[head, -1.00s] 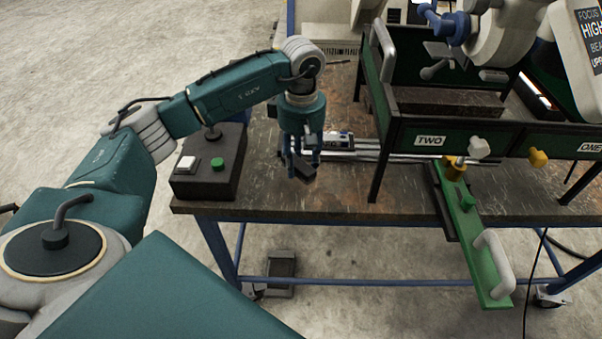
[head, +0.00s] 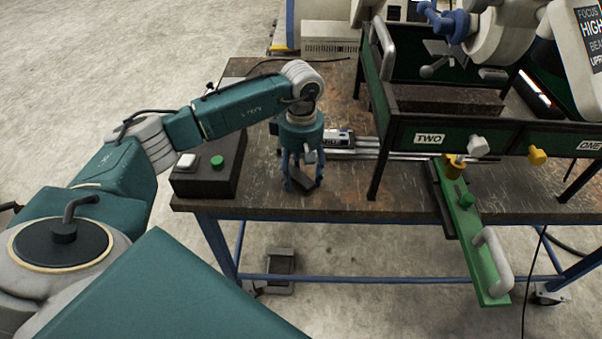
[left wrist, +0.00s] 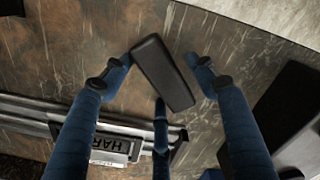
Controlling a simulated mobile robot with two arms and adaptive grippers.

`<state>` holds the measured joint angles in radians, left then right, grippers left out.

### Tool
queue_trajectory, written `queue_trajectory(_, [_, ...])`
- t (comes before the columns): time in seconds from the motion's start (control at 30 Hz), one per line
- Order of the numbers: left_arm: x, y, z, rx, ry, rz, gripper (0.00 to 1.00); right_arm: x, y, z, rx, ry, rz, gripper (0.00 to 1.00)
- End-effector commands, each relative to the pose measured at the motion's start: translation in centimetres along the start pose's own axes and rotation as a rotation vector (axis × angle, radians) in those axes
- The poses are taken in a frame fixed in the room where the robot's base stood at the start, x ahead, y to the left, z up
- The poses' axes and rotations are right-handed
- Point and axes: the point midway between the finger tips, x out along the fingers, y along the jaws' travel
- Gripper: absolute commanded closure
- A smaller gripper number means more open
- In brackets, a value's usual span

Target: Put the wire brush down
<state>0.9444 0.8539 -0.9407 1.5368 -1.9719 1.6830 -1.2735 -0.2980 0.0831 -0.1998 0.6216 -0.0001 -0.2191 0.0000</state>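The wire brush shows as a dark, flat block (head: 302,187) at the front left part of the worktable (head: 335,205). No bristles can be made out. My left gripper (head: 302,180) points straight down over it, its fingers around the block. In the left wrist view the block (left wrist: 163,73) lies tilted between the spread blue fingers of my left gripper (left wrist: 160,72). A gap shows between the block and the right finger; the left finger is close to its edge. My right gripper is not in view.
A dark control box (head: 210,178) with a green button stands left of the gripper. A metal rail with a label (head: 340,140) lies behind it. A green frame marked TWO (head: 430,138) and a green handled bar (head: 475,235) are to the right. The table's front edge is close.

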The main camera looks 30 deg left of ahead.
Motion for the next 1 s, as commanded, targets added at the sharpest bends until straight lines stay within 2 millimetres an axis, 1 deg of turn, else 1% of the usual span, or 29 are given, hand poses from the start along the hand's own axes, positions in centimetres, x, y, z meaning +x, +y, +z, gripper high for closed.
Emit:
queue_trajectory(0.2, [-0.1,0.0,0.0,0.000,0.000,0.000,0.42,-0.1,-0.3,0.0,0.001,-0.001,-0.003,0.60])
queue_trajectory(0.3, [-0.6,0.0,0.0,0.000,0.000,0.000,0.42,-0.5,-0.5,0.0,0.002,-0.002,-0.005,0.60])
queue_trajectory(0.37, [-1.2,0.1,0.0,0.000,0.000,0.004,0.42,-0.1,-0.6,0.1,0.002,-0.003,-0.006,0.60])
queue_trajectory(0.47, [-2.9,0.1,-0.1,0.001,0.002,0.006,0.42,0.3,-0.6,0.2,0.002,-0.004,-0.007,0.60])
queue_trajectory(0.7, [-8.3,0.2,0.0,0.000,0.001,0.006,0.42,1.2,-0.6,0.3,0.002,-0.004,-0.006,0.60])
queue_trajectory(0.8, [-10.0,0.1,0.0,0.000,0.001,0.004,0.42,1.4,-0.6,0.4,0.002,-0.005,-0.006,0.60])
queue_trajectory(0.9, [-11.3,0.1,0.0,0.000,0.000,0.003,0.42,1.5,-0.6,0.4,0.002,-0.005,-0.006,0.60])
queue_trajectory(1.0, [-12.1,0.1,0.0,-0.001,0.000,0.001,0.42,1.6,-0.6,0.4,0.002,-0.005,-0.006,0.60])
